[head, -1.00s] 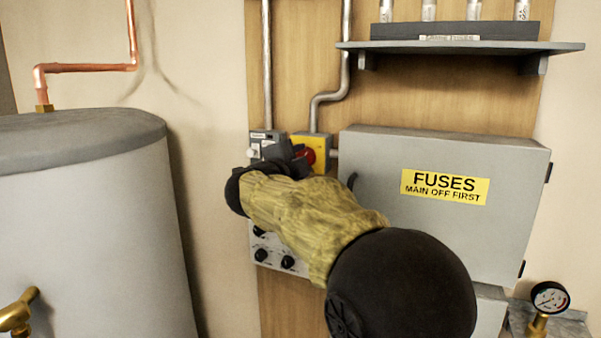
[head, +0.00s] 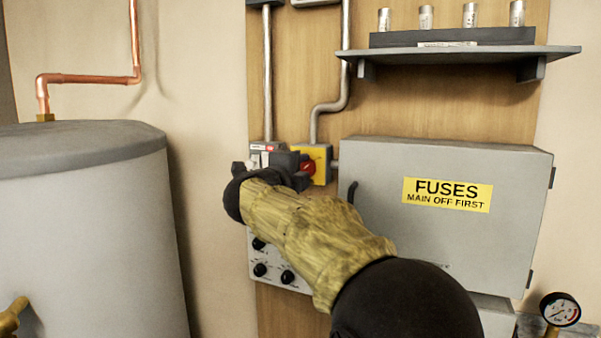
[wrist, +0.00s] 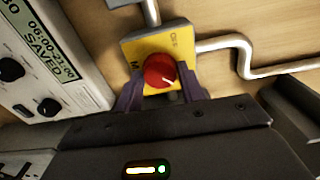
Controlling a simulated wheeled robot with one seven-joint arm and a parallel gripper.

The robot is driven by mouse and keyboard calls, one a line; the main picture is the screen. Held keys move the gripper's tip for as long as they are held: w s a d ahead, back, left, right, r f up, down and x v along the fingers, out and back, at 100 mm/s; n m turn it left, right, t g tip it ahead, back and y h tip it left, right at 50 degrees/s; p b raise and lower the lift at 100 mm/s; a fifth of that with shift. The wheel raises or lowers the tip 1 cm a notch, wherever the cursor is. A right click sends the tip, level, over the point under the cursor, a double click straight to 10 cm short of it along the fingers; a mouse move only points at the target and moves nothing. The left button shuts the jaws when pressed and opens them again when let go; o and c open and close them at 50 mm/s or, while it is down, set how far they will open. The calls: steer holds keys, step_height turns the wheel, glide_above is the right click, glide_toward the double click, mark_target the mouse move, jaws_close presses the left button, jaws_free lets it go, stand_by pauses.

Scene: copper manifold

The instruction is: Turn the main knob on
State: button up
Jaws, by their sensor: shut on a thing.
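The main knob is a round red knob (head: 308,167) on a yellow switch box (head: 322,152) fixed to the wooden board. In the wrist view the red knob (wrist: 159,71) has a white line on its face, pointing to the lower right. Lettering on the yellow plate (wrist: 181,42) is only partly readable. My gripper (wrist: 158,88) has a dark finger on each side of the knob and is shut on it. In the head view my gripper (head: 302,169) reaches the knob from the left, and my arm hides part of the box's surroundings.
A grey fuse cabinet (head: 390,240) with a dark handle stands close to the right of the knob. A control panel (wrist: 60,70) with black dials is to the left. A shelf (head: 460,58) with several fuses is above. A grey tank (head: 80,230) stands left.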

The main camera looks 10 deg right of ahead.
steer(key=o, duration=1)
steer(key=shift+a, duration=0.1)
steer(key=b+v, duration=0.4)
steer(key=v, duration=1.3)
steer(key=shift+s, duration=0.2)
steer(key=shift+w, duration=0.1)
